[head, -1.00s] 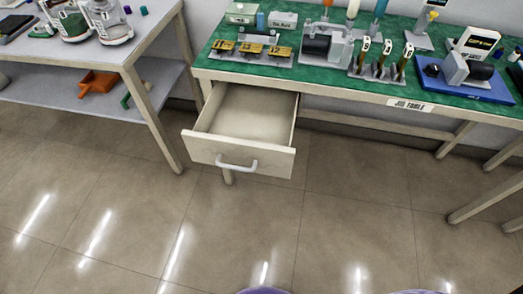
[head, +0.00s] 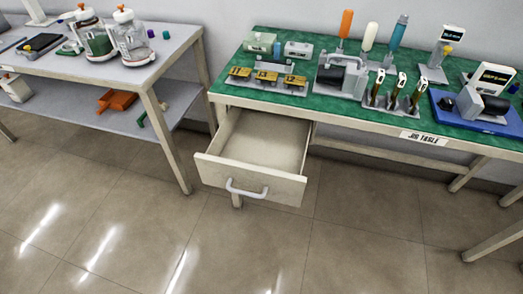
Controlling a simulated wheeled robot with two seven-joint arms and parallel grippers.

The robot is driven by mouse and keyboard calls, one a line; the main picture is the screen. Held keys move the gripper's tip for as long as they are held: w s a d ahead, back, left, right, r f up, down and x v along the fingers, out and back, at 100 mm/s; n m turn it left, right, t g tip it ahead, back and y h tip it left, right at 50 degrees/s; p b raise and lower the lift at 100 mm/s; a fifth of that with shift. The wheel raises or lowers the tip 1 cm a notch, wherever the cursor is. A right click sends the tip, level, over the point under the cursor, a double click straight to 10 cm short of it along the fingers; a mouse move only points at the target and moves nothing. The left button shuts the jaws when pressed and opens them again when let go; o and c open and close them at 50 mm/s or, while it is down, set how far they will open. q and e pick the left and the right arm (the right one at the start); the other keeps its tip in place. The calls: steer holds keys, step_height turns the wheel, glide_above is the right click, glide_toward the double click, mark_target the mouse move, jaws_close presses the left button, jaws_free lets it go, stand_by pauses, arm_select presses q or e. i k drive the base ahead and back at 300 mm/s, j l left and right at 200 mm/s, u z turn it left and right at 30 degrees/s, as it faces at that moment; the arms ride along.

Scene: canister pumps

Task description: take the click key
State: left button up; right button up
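No object can be told for sure as the click key. On the green jig table (head: 330,110), three upright dark and brass pieces with white tops (head: 395,92) stand in a grey holder. Several yellow pieces (head: 267,77) sit on a grey rack at the table's left. A drawer (head: 255,165) under the table's left end is pulled open and its visible inside looks empty. Neither of my grippers is in view.
A grey machine (head: 341,75) stands mid-table, and a blue tray (head: 478,116) with a grey device lies at the right. A second table (head: 100,68) at the left holds clear canisters (head: 131,38). The open drawer juts over the clear floor (head: 330,240).

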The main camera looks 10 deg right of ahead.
mark_target(400, 29)
steer(key=i+l+u, duration=0.2)
steer(key=i+l, duration=0.2)
steer(key=l, duration=0.25)
steer(key=i+l+u, duration=0.1)
steer(key=l, duration=0.25)
steer(key=i, duration=0.1)
